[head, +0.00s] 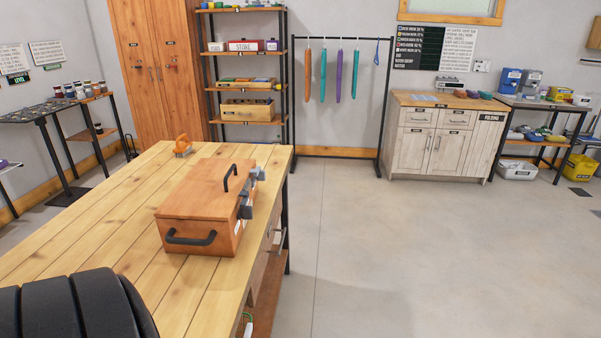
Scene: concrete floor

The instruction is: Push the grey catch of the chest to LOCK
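The wooden chest (190,199) stands on the plank table, lid down. A black handle is on top of the lid and another black handle is on its near end. Grey metal fittings sit on its right-hand long side: one nearer grey fitting (246,207) and one farther grey fitting (257,174). I cannot tell which of them is the catch, nor its position; any LOCK marking is too small to read. Neither of my grippers is in view.
The plank table (110,220) has clear room left of the chest. An orange object (182,145) lies near its far edge. The floor (400,250) right of the table is open. A shelf rack (247,90), a hanging rail (341,39) and a cabinet (440,150) stand along the wall.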

